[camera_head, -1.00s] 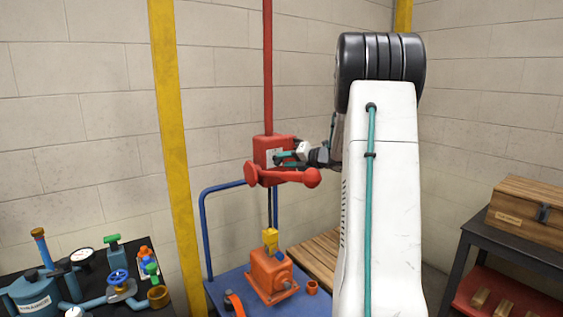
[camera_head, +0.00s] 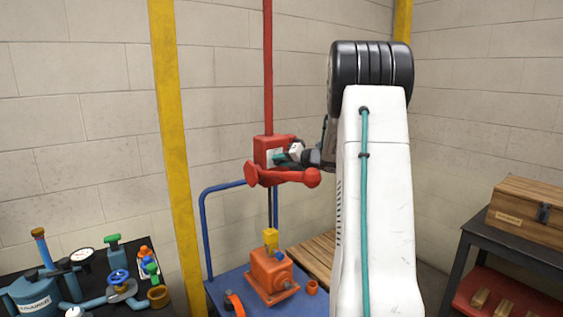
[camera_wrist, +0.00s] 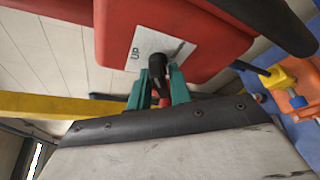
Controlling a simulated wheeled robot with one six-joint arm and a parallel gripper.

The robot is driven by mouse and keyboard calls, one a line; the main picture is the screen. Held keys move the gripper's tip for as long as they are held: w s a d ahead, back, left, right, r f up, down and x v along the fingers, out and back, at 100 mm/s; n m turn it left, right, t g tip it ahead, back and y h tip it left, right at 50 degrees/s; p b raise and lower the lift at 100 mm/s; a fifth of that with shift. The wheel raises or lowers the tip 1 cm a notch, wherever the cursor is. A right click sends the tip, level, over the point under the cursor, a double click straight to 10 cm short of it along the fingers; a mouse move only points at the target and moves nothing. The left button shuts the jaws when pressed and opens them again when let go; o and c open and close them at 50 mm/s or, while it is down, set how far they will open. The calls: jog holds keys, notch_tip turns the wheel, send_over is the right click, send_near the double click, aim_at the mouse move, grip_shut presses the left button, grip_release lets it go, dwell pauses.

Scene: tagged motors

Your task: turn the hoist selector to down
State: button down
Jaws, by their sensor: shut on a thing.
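The hoist is a red box (camera_head: 263,150) hanging on a red column, with a red bar across its lower front. In the wrist view the hoist face (camera_wrist: 213,40) carries a white label plate (camera_wrist: 165,52) with "UP" readable; other lettering is hidden. The black hoist selector (camera_wrist: 158,70) stands on this plate. My gripper (camera_wrist: 160,85) has teal fingers on both sides of the selector and is shut on it. In the head view my gripper (camera_head: 281,156) is at the box's right front, partly hidden by the box and my arm.
Below the hoist, an orange motor (camera_head: 270,275) with a yellow hook block (camera_head: 270,238) stands on a blue cart (camera_head: 232,281). A black table (camera_head: 132,256) with valves and gauges is at left. A wooden box (camera_head: 527,212) sits on a shelf at right. A yellow post (camera_head: 172,130) stands behind.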

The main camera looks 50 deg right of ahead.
jog(key=m+t+y, duration=0.1)
jog(key=m, duration=0.2)
jog(key=shift+f+m+t, duration=0.1)
jog(key=shift+m+t, duration=0.6)
jog(key=shift+m, duration=0.7)
jog(key=c, duration=1.5)
grip_release()
jog(key=shift+o, duration=0.2)
jog(key=shift+s, duration=0.1)
jog(key=s+d, duration=0.1)
jog(key=s, duration=0.6)
jog(key=shift+s+d, duration=0.15)
jog(key=shift+s, duration=0.2)
